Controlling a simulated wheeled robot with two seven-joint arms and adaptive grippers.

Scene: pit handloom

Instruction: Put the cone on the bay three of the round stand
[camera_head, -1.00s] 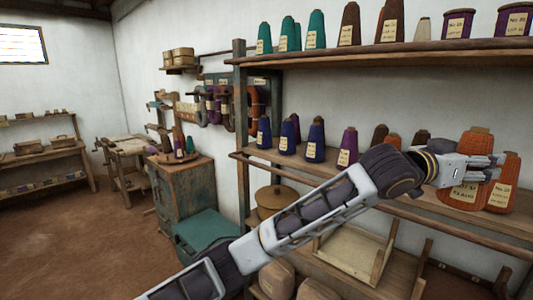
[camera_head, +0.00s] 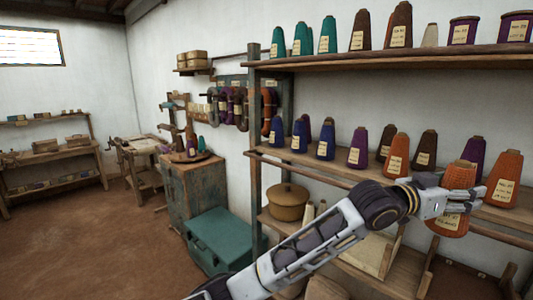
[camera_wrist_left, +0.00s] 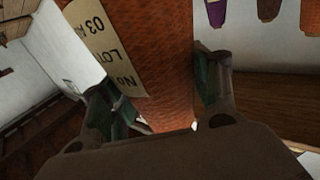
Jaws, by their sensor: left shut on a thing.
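An orange cone (camera_head: 459,177) with a paper label is held by my left gripper (camera_head: 462,200) in front of the middle shelf at the right. In the left wrist view the cone (camera_wrist_left: 165,65) fills the space between the two dark green fingers, with its label at the left. The fingers hide part of it in the head view. The round stand (camera_head: 190,158) is a low wooden disc on top of the worn cabinet at centre left. It carries a few small cones, purple and green. I cannot make out its bay numbers. My right gripper is not in view.
The middle shelf (camera_head: 345,172) holds several blue, purple, brown and orange cones close behind the held one. The upper shelf (camera_head: 400,60) holds more. A teal chest (camera_head: 220,240) stands before the cabinet (camera_head: 195,190). The floor at left is clear.

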